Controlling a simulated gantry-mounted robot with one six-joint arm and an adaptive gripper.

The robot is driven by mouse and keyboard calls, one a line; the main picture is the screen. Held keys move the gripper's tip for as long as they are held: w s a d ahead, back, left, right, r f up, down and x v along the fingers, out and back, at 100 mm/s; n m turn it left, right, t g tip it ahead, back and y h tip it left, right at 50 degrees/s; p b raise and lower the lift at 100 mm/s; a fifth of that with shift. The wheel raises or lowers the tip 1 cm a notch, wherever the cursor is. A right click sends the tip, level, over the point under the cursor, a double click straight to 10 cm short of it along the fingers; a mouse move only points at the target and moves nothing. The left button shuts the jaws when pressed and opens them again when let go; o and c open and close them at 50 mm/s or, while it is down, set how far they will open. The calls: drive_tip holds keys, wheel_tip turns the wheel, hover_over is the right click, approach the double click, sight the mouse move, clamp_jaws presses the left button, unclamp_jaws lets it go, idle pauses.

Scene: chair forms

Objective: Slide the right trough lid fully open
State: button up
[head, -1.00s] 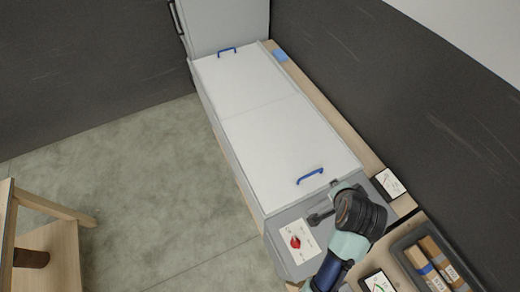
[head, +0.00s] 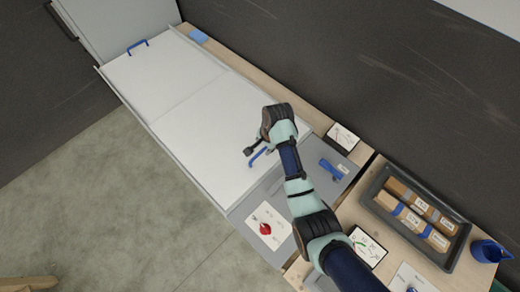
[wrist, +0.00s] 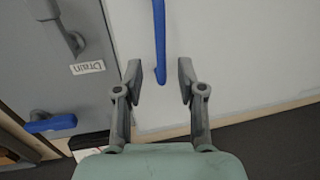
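Two white lids cover the long trough. The right lid (head: 205,125) is the nearer one and lies flat. Its blue handle (head: 259,156) shows partly behind my gripper (head: 254,146). In the wrist view, my gripper (wrist: 160,82) is open, with one finger on each side of the near end of the handle (wrist: 159,40). No contact shows, and I cannot tell how far above the lid the fingertips are. The far lid (head: 145,75) has its own blue handle (head: 138,46) and also lies flat.
The grey end panel holds a blue drain lever (head: 329,168) and a card with a red knob (head: 265,229). A dark tray (head: 449,262) of wrapped blocks and a blue cup (head: 488,251) stand at right. A dark wall runs behind; open floor lies at left.

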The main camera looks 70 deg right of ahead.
sight(262, 151)
drive_tip(key=f, duration=0.4)
drive_tip(key=shift+w+d, duration=0.15)
drive_tip(key=shift+w, duration=0.25)
clamp_jaws()
